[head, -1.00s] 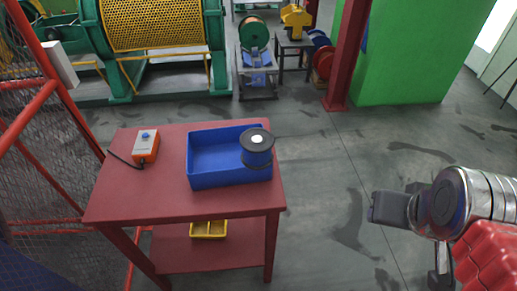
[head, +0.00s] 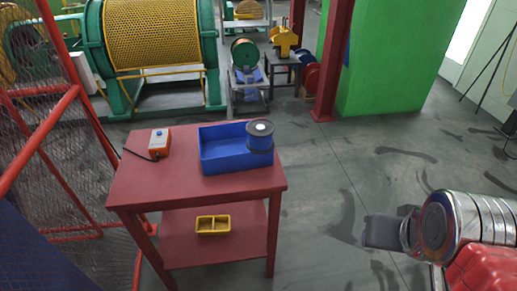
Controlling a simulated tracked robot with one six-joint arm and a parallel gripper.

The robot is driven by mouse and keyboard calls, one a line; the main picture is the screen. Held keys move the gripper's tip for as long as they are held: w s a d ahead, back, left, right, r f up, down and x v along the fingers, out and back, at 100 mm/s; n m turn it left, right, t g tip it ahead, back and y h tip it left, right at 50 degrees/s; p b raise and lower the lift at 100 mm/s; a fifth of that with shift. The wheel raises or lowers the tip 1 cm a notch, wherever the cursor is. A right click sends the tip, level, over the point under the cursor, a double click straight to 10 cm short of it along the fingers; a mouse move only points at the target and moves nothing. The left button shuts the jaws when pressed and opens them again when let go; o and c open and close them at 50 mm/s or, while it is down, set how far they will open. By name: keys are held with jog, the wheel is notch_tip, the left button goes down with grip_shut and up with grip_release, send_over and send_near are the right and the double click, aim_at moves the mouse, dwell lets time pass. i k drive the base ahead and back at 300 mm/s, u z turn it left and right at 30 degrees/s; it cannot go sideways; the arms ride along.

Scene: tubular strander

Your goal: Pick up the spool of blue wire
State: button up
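The spool of blue wire (head: 260,140) stands upright at the right end of a blue open bin (head: 222,163) on the red table. It has a black top flange with a white centre, and blue wire shows below it. Its lower part merges with the bin, so I cannot tell what it rests on. My gripper (head: 384,232) is at the right of the head view, apart from the spool and to the right of the table. Its fingers show as one dark grey block, so I cannot tell whether it is open.
An orange control box (head: 159,144) with a cable sits on the red table (head: 150,185). A yellow divided tray (head: 213,225) is on its lower shelf. A red mesh fence (head: 60,140) stands at left. Machinery and a green pillar (head: 390,60) are behind. Floor right of the table is clear.

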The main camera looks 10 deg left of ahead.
aim_at(260, 141)
jog(key=k, duration=0.95)
jog(key=u, duration=1.15)
jog(key=i, duration=1.35)
